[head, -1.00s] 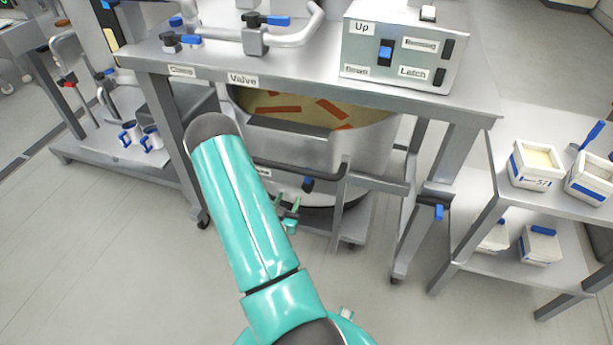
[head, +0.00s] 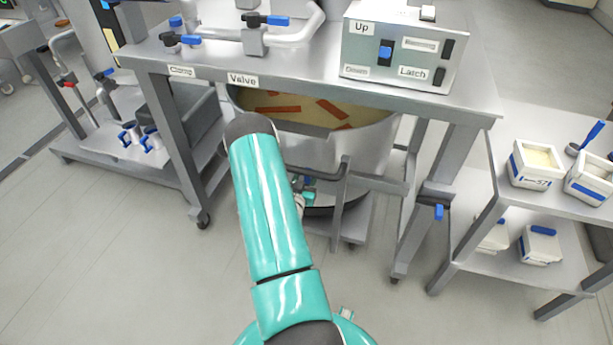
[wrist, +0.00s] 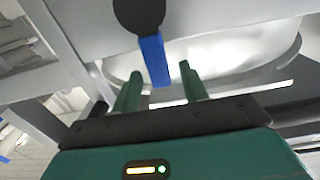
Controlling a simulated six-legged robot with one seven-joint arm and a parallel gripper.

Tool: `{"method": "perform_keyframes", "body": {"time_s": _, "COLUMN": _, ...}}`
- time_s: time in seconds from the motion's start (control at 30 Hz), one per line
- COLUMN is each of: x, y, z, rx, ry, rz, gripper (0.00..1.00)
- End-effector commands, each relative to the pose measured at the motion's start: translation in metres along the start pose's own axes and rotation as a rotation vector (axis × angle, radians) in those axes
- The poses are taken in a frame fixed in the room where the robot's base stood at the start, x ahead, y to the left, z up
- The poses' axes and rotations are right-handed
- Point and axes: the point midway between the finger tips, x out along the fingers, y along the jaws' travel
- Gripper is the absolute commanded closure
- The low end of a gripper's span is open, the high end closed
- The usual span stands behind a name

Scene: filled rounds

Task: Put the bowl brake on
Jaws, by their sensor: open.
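A blue lever on a round black pivot shows in the wrist view (wrist: 154,58), hanging down, and I take it for the bowl brake. In the head view it is a small blue patch (head: 309,181) under the bowl's front rail. The large steel bowl (head: 378,145) holds a pale filling with orange pieces. My gripper (wrist: 160,72) is open, its two green fingers on either side of the lever's lower end in the picture. I cannot tell whether they touch it. In the head view my gripper (head: 303,196) is partly hidden behind my arm.
A steel table with a control box (head: 400,45) stands over the bowl. A side shelf (head: 490,255) holds white containers. A low trolley (head: 90,150) is at left. The floor in front is clear.

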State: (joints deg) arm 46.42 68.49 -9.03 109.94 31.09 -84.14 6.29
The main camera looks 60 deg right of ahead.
Motion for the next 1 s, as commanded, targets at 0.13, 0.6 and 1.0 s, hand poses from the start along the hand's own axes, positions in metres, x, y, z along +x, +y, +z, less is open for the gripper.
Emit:
{"method": "perform_keyframes", "body": {"time_s": 0.13, "x": 0.0077, "y": 0.0005, "z": -0.0001, "rx": 0.000, "ry": 0.000, "rz": 0.000, "gripper": 0.56}}
{"method": "perform_keyframes", "body": {"time_s": 0.6, "x": 0.0078, "y": 0.0002, "z": -0.0002, "rx": 0.000, "ry": 0.000, "rz": 0.000, "gripper": 1.00}}
{"method": "perform_keyframes", "body": {"time_s": 1.0, "x": 0.0112, "y": 0.0012, "z": -0.0003, "rx": 0.016, "ry": 0.000, "rz": 0.000, "gripper": 1.00}}
